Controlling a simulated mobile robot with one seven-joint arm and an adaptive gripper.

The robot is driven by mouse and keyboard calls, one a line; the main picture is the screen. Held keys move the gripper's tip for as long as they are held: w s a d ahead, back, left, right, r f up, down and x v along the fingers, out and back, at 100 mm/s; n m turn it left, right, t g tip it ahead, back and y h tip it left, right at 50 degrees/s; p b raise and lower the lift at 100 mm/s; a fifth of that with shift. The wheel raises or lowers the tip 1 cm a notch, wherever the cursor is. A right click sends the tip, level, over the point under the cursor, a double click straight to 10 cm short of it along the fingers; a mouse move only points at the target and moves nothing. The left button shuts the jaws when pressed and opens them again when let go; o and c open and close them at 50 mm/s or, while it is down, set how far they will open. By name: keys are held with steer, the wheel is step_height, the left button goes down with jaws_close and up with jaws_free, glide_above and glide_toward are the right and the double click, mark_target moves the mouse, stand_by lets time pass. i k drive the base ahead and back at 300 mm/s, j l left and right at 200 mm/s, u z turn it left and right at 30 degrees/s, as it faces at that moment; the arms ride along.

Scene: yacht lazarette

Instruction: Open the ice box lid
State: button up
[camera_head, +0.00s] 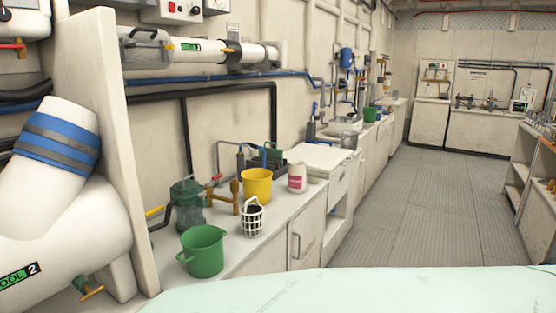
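A white box-like unit with a flat, pale top (315,157) stands at the far end of the near counter, along the left wall. It may be the ice box, but no label shows that. Its top looks flat and closed, and a drawer-like front (340,179) with a dark handle shows below it. My gripper is not in view.
A pale green surface (380,291) fills the bottom edge. The grey floor (425,205) is clear.

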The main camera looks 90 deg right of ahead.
mark_target(324, 159)
steer(key=z, duration=3.1)
steer(key=i+l, duration=0.2)
steer(key=i, duration=0.3)
steer(key=i+l, duration=0.2)
steer(key=i, duration=0.25)
steer(key=i+l+z, duration=0.1)
steer(key=i+l, duration=0.15)
steer(key=i, duration=0.25)
steer(key=i+l, duration=0.15)
steer(key=i, duration=0.3)
steer(key=i+l, duration=0.2)
steer(key=i, duration=0.3)
steer(key=i+l, duration=0.15)
steer(key=i, duration=0.35)
steer(key=z, duration=0.05)
